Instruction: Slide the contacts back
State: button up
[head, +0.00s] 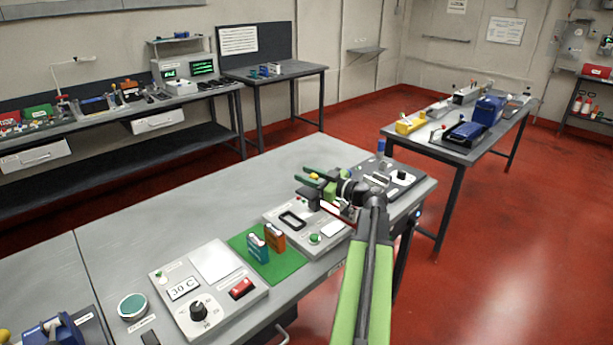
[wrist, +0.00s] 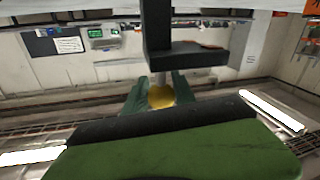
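My gripper (head: 312,178) is over the far right part of the near bench, with green fingers pointing left. A small yellow knob (head: 315,176) shows between the fingers. In the wrist view the yellow knob (wrist: 161,97) sits between the two green fingertips, below a dark bracket (wrist: 185,55) on a post. I cannot tell whether the fingers press on the knob or only stand around it. A grey panel (head: 283,216) with a black-framed slot and a green button lies below my gripper. The contacts themselves cannot be made out; my arm and gripper hide part of this area.
A green mat (head: 283,272) holds a teal block (head: 257,247) and an orange block (head: 274,236). A grey panel (head: 222,312) with a dial and red switch lies nearer.

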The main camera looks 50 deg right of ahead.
jog(key=o, duration=0.4)
jog(key=shift+d, duration=0.25)
jog(key=shift+a, duration=0.1)
jog(key=s+d, duration=0.2)
jog(key=s, duration=1.5)
jog(key=shift+s, duration=0.15)
